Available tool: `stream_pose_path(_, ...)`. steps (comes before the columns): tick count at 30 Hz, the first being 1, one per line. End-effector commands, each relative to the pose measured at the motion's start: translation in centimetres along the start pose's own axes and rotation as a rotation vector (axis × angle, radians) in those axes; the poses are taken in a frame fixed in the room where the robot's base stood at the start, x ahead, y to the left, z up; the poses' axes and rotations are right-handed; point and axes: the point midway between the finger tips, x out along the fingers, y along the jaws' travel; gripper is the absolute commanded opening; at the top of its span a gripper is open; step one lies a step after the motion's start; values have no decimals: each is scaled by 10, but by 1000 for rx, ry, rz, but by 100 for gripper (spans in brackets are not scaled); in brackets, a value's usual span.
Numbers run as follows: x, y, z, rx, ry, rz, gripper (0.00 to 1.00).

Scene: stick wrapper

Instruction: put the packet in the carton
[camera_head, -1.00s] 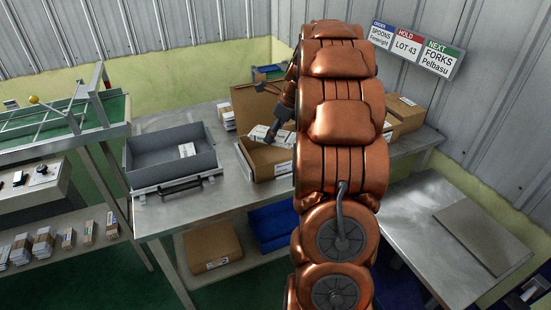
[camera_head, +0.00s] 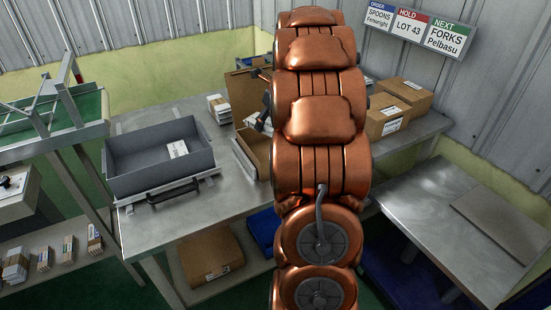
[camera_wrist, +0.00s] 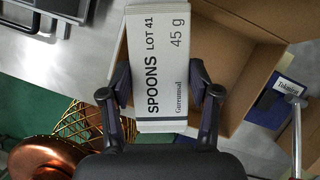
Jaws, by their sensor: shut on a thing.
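The packet (camera_wrist: 160,65) is a pale, flat pack printed "SPOONS LOT 41 45 g". In the wrist view, my gripper (camera_wrist: 160,82) is shut on it, with one dark finger at each long side. Behind the packet lies the open brown carton (camera_wrist: 262,52), mostly to the right, its visible inside bare. The packet's left part overlaps the grey table beyond the carton's wall. I cannot tell its height above the carton. In the head view the carton (camera_head: 256,150) stands on the table with a raised back flap, and my arm hides its right part and most of the gripper.
A grey tray (camera_head: 120,182) with a black handle and a white label stands left of the carton. Stacked packs (camera_head: 219,108) lie behind. Closed brown boxes (camera_head: 388,115) stand right of my arm. A lower metal table (camera_head: 425,205) is at the right.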

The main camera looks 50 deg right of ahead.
Motion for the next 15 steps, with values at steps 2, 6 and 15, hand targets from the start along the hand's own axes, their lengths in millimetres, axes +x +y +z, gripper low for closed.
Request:
stream_pose_path(2, 15, -1, -7, 2, 0, -1, 27)
stream_pose_path(6, 21, -2, -10, 3, 0, -1, 27)
stream_pose_path(15, 49, -1, -24, 7, 4, 3, 27)
